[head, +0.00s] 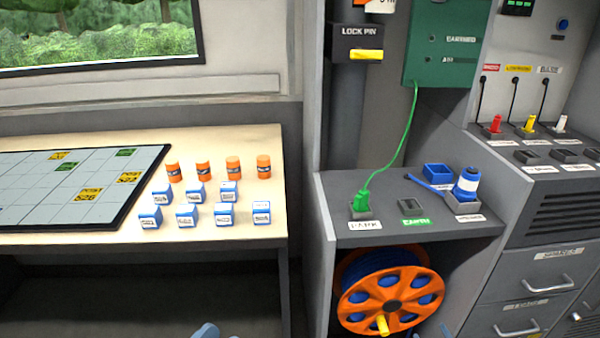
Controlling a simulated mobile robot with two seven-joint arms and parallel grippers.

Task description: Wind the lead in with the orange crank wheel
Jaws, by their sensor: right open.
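The orange crank wheel (418,275) stands upright in the open bay under the grey counter. Its yellow handle (382,325) sticks out at the lower left of its face. Blue lead (372,262) shows behind the wheel and through its holes. My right gripper (431,335) just enters at the bottom edge, right of the yellow handle and apart from it. Only its blue tips show, open, with nothing seen between them. Part of my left gripper (206,331) shows at the bottom, left of the bay; its jaw state is unclear.
On the counter (440,232), a green plug (361,202) has a green cable rising to a green box (440,45). A blue and white plug (467,185) stands at right. The bay's side wall (318,270) and drawers (540,275) flank the wheel. Left is a table (255,224).

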